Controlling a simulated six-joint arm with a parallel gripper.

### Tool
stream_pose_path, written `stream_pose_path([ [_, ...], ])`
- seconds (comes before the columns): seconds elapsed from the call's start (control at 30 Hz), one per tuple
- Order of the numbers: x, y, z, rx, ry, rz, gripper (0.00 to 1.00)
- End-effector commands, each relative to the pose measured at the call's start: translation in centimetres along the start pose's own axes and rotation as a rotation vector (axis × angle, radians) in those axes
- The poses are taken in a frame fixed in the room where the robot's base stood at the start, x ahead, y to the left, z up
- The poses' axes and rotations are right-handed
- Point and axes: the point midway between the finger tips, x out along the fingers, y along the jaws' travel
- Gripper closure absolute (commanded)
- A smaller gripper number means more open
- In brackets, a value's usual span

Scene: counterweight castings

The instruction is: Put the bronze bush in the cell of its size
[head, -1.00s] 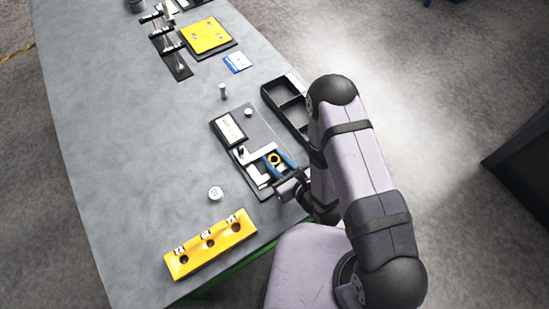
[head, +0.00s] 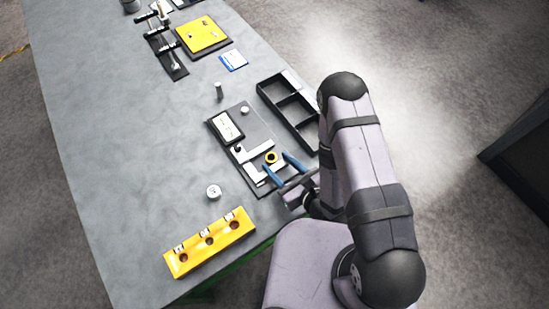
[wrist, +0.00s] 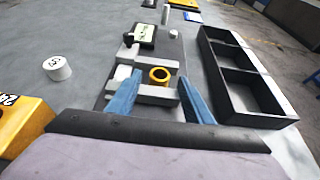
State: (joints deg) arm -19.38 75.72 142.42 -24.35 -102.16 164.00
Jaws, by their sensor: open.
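The bronze bush (head: 271,157) is a short yellow-gold ring with a dark bore. It sits among the pale bars of a gauge on a dark plate (head: 262,126), and it also shows in the wrist view (wrist: 159,75). My gripper (head: 275,163) has two blue fingers, open and empty. In the wrist view the fingertips (wrist: 159,80) stand on either side of the bush, with gaps visible. The black tray (head: 267,93) with three cells in a row lies right of the plate; its cells look empty in the wrist view (wrist: 242,72).
A display box (head: 227,126) and a small round piece stand on the plate. A white labelled cylinder (head: 214,191) stands to the left. A yellow block (head: 183,262) with three holes is at the near edge. A grey pin (head: 219,91) stands beyond the plate. The table's left side is clear.

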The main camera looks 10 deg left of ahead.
Motion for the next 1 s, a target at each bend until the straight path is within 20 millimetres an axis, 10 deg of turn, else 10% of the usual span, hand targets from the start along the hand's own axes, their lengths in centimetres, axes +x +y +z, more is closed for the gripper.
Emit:
stream_pose_path([
  [0.67, 0.0, 0.1, 0.6, -0.022, -0.017, 0.014, 0.5],
  [1.0, 8.4, 2.4, 9.7, -0.465, -0.238, 0.227, 0.5],
])
